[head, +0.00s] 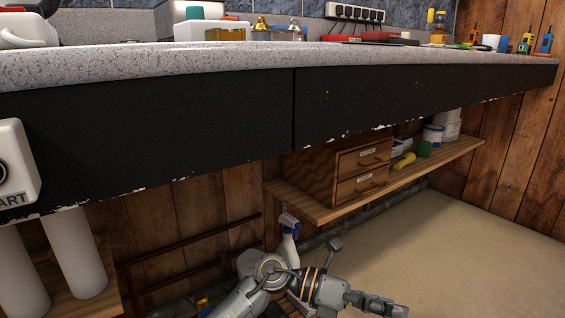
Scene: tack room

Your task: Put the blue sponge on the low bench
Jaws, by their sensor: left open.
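I cannot make out a blue sponge in the head view. A small blue item (503,44) stands on the counter at the far right, too small to name. A low wooden bench or shelf (455,153) runs under the counter along the back wall; I cannot tell for sure that it is the low bench. My left gripper (392,305) is at the bottom, right of centre, in front of and below this shelf. It is open, with nothing seen between its fingers. My right gripper is out of view.
The speckled counter (150,62) with its dark front panel (190,125) overhangs the shelf. The floor (440,240) at right is clear.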

